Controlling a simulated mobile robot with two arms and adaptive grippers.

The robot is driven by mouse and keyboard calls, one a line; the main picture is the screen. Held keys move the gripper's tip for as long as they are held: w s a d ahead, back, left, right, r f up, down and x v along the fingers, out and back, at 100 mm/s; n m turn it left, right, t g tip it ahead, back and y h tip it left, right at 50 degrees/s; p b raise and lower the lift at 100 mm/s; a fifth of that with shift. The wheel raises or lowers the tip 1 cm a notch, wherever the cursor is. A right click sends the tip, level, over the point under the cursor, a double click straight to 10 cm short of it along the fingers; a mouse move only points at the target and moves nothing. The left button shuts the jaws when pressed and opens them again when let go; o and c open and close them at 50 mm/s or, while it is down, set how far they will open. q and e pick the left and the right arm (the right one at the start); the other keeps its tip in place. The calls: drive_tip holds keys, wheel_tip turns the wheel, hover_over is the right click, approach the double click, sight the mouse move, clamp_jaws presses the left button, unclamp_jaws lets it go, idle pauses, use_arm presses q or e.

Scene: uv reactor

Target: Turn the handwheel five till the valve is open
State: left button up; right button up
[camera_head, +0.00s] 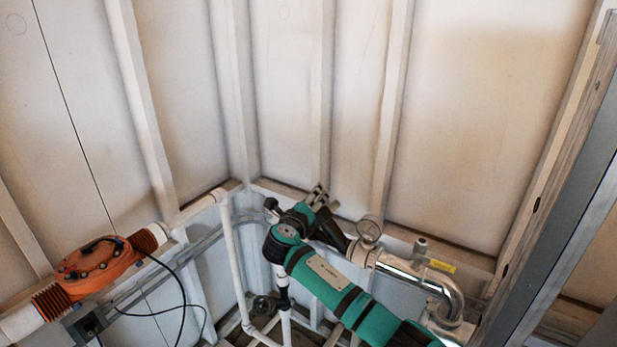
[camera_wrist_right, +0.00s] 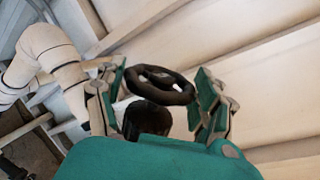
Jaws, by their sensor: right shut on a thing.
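The black handwheel (camera_wrist_right: 163,77) shows in the right wrist view, with a thick rim and a dark hub below it. My right gripper (camera_wrist_right: 160,88) has its teal-padded fingers on opposite sides of the wheel, shut on the rim. The wheel looks tilted to the camera. In the head view my right arm comes in from the lower right, and the right gripper (camera_head: 319,196) is by the corner of the pale walls. I cannot make out the gripped wheel clearly there, as my wrist covers that area. My left gripper is not in view.
An orange ribbed unit (camera_head: 98,267) with black cables sits on the white pipe at left. A round gauge (camera_head: 369,229) and a shiny curved metal pipe (camera_head: 440,291) are close to my right arm. A dark valve (camera_head: 262,307) is low on the pipes. Ribbed walls stand behind.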

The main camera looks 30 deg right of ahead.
drive_tip(key=y+p, duration=0.1)
drive_tip(key=n+y+p, duration=0.1)
drive_tip(key=p, duration=0.1)
drive_tip(key=shift+d+r+y, duration=0.15)
drive_tip(key=shift+r+y, duration=0.15)
drive_tip(key=shift+r, duration=0.1)
drive_tip(key=shift+f+n+y+p, duration=0.15)
drive_tip(key=shift+n+y+p, duration=0.25)
drive_tip(key=shift+y, duration=0.3)
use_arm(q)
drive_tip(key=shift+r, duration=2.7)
use_arm(e)
drive_tip(key=shift+f+n+y, duration=0.1)
drive_tip(key=shift+n+y, duration=0.3)
drive_tip(key=shift+y, duration=0.7)
drive_tip(key=o, duration=0.8)
drive_tip(key=shift+f, duration=0.1)
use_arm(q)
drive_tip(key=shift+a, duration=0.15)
use_arm(e)
drive_tip(key=shift+f, duration=0.1)
